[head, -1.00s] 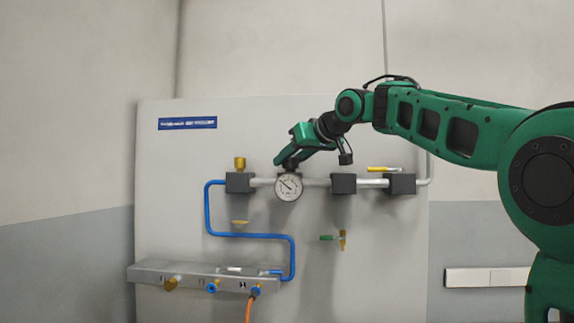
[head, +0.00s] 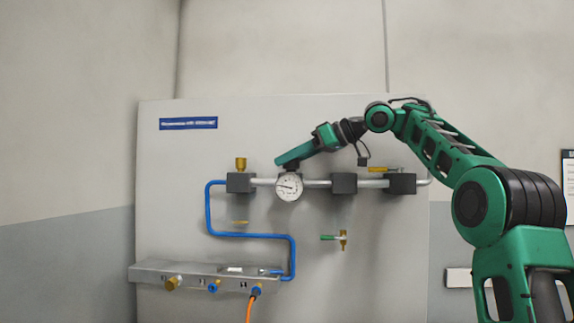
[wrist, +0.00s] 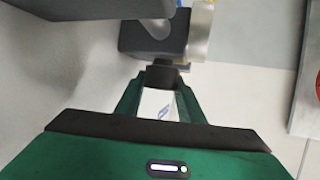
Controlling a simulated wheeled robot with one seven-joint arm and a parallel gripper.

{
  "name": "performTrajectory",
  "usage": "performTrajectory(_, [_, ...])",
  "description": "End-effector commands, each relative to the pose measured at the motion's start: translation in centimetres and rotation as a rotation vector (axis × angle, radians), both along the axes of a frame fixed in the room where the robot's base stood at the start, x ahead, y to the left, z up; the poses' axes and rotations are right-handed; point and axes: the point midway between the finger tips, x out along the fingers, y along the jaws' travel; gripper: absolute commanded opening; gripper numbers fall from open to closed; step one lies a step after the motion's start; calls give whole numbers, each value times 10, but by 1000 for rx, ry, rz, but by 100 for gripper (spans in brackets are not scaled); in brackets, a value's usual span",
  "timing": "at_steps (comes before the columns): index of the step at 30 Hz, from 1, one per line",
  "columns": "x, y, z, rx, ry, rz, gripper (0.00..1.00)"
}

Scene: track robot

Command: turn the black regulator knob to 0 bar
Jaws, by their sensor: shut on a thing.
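The black regulator knob (head: 290,168) sits on top of the regulator, just above the round white pressure gauge (head: 289,187). The gauge's needle points to the left; its figures are too small to read. My gripper (head: 284,163) reaches the knob from the upper right, tilted. In the wrist view my gripper (wrist: 163,88) has its green fingers on both sides of the dark knob (wrist: 162,75), shut on it. Part of the knob is hidden by the fingers. The gauge's metal side shows beyond it (wrist: 201,35).
A grey pipe runs across the panel (head: 165,220) through dark blocks (head: 239,183), (head: 344,184). A yellow valve handle (head: 378,169) is on the right. A blue hose (head: 250,235) leads to a metal manifold (head: 205,270). A green-handled valve (head: 335,238) is below.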

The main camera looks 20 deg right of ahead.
Motion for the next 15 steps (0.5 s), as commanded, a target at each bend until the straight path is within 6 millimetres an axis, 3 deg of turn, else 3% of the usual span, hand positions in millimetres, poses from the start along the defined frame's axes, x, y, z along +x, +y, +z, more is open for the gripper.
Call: performTrajectory(15, [3,-4,1,4,0,39,13])
